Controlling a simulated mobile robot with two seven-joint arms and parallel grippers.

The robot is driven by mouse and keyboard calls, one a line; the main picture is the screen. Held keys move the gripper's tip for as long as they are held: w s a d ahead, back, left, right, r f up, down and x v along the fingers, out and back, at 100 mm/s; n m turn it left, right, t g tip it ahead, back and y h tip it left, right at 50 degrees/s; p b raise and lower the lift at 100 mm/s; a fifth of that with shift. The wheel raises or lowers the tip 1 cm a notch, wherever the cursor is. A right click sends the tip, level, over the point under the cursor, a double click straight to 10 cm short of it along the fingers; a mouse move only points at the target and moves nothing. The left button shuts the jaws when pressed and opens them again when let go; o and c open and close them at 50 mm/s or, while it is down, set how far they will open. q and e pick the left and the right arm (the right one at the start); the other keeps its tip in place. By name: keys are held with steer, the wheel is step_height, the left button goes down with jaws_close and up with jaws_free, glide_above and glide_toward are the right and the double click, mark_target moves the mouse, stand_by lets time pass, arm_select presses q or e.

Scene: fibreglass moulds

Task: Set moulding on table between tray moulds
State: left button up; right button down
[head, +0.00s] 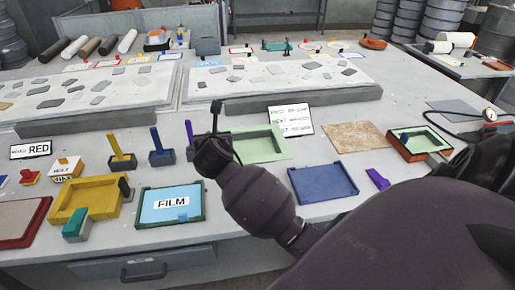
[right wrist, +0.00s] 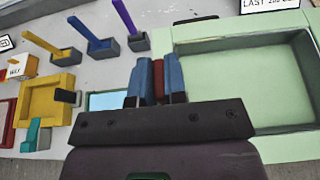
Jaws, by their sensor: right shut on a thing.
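My right gripper (right wrist: 155,76) is shut on a narrow dark red piece (right wrist: 158,84), perhaps the moulding, gripped between its blue fingers in the right wrist view. In the head view my right arm reaches in from the right and hides the fingertips and held piece. The hand is beside the left edge of the pale green tray mould (head: 262,147), which also fills the right of the wrist view (right wrist: 245,62). A blue tray mould (head: 322,181) lies to the right, a yellow tray mould (head: 86,200) to the left. My left gripper is not in view.
A green-framed tray with a blue FILM sheet (head: 171,203) lies in front. Yellow and blue upright-handled blocks (head: 120,150) stand behind it. A purple block (head: 378,179) and a brown mat (head: 344,138) lie to the right. Bare table shows between the green and blue moulds.

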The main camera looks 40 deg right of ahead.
step_height(320, 180, down, 20)
steer(key=b, duration=0.3)
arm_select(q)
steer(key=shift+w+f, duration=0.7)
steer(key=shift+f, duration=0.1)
arm_select(e)
steer(key=shift+f, duration=0.15)
steer(key=c, duration=1.2)
jaws_free()
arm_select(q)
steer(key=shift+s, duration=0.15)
arm_select(e)
steer(key=shift+o, duration=0.2)
